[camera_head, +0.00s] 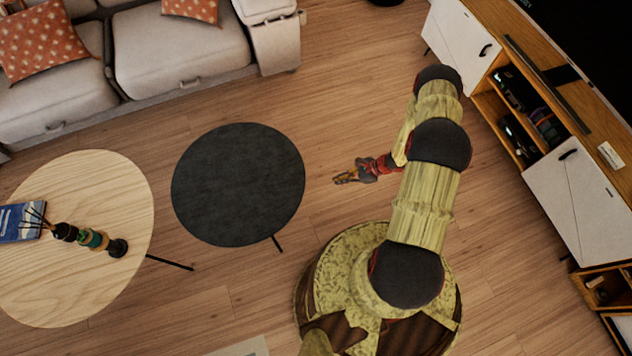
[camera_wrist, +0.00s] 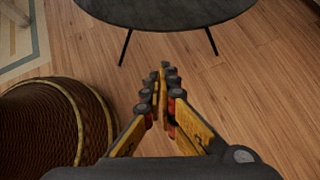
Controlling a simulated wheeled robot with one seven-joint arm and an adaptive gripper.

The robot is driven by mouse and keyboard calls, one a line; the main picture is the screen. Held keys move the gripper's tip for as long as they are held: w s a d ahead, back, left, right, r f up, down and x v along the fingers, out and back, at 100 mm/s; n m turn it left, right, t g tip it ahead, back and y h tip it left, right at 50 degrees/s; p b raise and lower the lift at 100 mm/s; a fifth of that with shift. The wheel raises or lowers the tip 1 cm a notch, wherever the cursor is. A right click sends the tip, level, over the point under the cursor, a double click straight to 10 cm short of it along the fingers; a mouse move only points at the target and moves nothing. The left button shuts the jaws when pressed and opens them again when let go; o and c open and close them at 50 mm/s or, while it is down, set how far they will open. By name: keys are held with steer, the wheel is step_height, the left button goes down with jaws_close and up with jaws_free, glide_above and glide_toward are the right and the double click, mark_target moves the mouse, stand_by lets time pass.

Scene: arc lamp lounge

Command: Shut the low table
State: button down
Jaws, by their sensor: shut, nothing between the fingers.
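Two low round tables stand on the floor. The black one (camera_head: 238,185) is left of my gripper (camera_head: 346,179) in the head view, and its edge and thin legs show at the top of the wrist view (camera_wrist: 165,12). The pale wooden one (camera_head: 75,205) is farther left. No door or drawer shows on either. A low cabinet with white doors (camera_head: 462,42) (camera_head: 578,200) stands at the right; the doors look about flush with its front, but I cannot tell surely. My gripper also shows in the wrist view (camera_wrist: 164,72), fingers together and empty, above bare floor, apart from everything.
A grey sofa (camera_head: 180,50) with patterned cushions (camera_head: 45,40) is at the upper left. A book (camera_head: 20,222) and a dark stacked ornament (camera_head: 92,239) are on the wooden table. The cabinet's open shelves (camera_head: 525,110) hold small items.

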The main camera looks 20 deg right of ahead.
steer(key=a+r+b+x, duration=0.1)
steer(key=x, duration=0.5)
steer(key=r+b+x, duration=0.1)
steer(key=b+x, duration=0.1)
steer(key=x, duration=0.4)
steer(key=shift+w+a+f, duration=0.3)
steer(key=shift+w+a, duration=0.2)
steer(key=shift+a, duration=0.15)
